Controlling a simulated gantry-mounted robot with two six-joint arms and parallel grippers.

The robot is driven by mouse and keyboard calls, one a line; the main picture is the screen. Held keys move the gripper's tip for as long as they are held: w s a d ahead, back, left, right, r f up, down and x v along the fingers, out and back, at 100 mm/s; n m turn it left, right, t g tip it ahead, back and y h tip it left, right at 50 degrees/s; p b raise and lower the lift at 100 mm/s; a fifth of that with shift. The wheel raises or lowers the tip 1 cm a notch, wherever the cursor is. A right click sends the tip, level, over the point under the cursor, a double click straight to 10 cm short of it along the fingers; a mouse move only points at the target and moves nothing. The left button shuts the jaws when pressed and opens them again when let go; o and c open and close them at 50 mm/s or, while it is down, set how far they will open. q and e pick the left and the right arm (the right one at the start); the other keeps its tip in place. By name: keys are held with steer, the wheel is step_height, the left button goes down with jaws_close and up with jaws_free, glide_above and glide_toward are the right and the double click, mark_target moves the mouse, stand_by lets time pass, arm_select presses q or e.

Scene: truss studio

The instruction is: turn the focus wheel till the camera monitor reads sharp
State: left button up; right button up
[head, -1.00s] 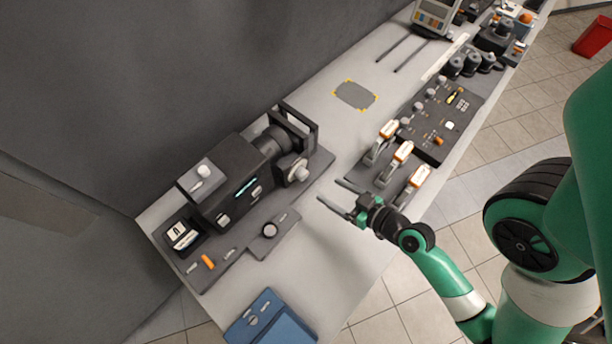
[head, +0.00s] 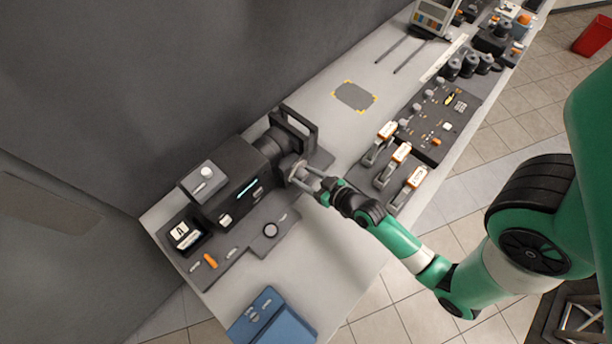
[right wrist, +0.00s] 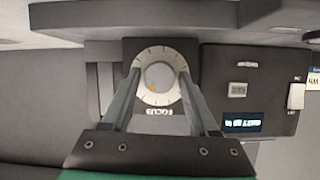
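The focus wheel (right wrist: 158,84) is a pale round dial with tick marks and an orange mark, beside an upside-down FOCUS label. In the head view the wheel (head: 291,169) sits on the side of the black camera (head: 232,180). My right gripper (head: 300,179) is at the wheel, one finger on each side. In the right wrist view the gripper (right wrist: 159,72) looks open, its fingertips overlapping the wheel's edges; contact is unclear. A small lit display (right wrist: 243,122) on the camera body shows upside-down text I cannot read. A dark-framed screen (head: 187,237) stands at the camera's left end. My left gripper is out of view.
A blue box (head: 270,316) is at the front edge. The bench around the yellow-cornered grey patch (head: 354,97) is clear.

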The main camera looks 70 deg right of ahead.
jaws_close()
steer(key=shift+d+f+m+y+b, duration=0.1)
steer(key=shift+f+m+y+b, duration=0.25)
steer(key=shift+b, duration=0.55)
steer(key=shift+r+m+b, duration=0.1)
steer(key=shift+m+b, duration=0.25)
steer(key=shift+r+y, duration=0.1)
steer(key=shift+y, duration=0.15)
steer(key=shift+r, duration=0.1)
steer(key=shift+o, duration=1.8)
jaws_free()
steer(key=shift+s, duration=0.1)
